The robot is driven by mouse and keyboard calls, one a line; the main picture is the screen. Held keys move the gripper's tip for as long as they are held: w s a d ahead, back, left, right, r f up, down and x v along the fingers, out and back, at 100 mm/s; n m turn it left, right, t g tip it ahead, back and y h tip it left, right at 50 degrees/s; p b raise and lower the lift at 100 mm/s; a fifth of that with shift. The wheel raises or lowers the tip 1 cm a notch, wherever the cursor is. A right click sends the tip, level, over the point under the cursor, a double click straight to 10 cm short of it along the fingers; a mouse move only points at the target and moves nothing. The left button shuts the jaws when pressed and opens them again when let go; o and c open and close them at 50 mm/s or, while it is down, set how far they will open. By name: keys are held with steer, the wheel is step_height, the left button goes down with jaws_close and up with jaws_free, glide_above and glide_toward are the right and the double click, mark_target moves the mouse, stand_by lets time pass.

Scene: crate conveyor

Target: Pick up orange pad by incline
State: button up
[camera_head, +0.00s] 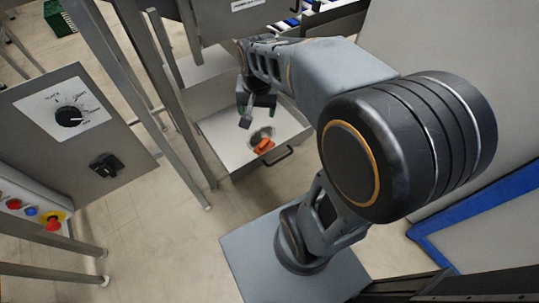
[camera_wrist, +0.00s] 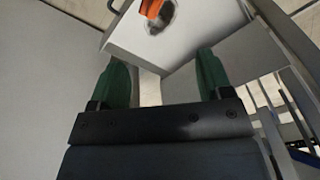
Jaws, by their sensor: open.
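The orange pad (camera_head: 264,145) lies in an open pale drawer (camera_head: 222,128), close to the drawer's handle side, with a dark grey patch right beside it. In the wrist view the orange pad (camera_wrist: 152,8) shows at the top edge, partly cut off by the frame. My gripper (camera_head: 250,118) hangs over the drawer, to the upper left of the pad and apart from it. In the wrist view my gripper's two green fingers (camera_wrist: 162,80) are spread wide with nothing between them.
A grey control panel (camera_head: 130,150) with a dial and coloured buttons stands at the left. Metal frame legs (camera_head: 180,110) rise beside the drawer. The drawer has a dark handle (camera_head: 276,163). A blue-edged panel (camera_head: 480,205) is at the right. A green crate (camera_head: 58,18) is far back.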

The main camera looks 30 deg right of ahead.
mark_target(266, 140)
steer(key=w+d+f+m+b, duration=0.2)
steer(key=f+b, duration=0.1)
steer(key=f, duration=0.5)
steer(key=w+d+f+m+g+b, duration=0.1)
steer(key=w+d+f+m+b, duration=0.1)
steer(key=f, duration=0.6)
steer(key=w+d+f+m+b, duration=0.3)
steer(key=w+f+b, duration=0.1)
steer(key=f, duration=0.4)
steer(key=shift+w+g+b, duration=0.1)
steer(key=shift+g+b, duration=0.3)
steer(key=shift+b, duration=0.15)
steer(key=shift+a+f+b, duration=0.15)
steer(key=shift+f+b, duration=0.95)
steer(key=shift+f, duration=2.15)
steer(key=shift+c, duration=0.2)
steer(key=c, duration=0.7)
step_height(266, 140, up, 10)
steer(key=p, duration=0.3)
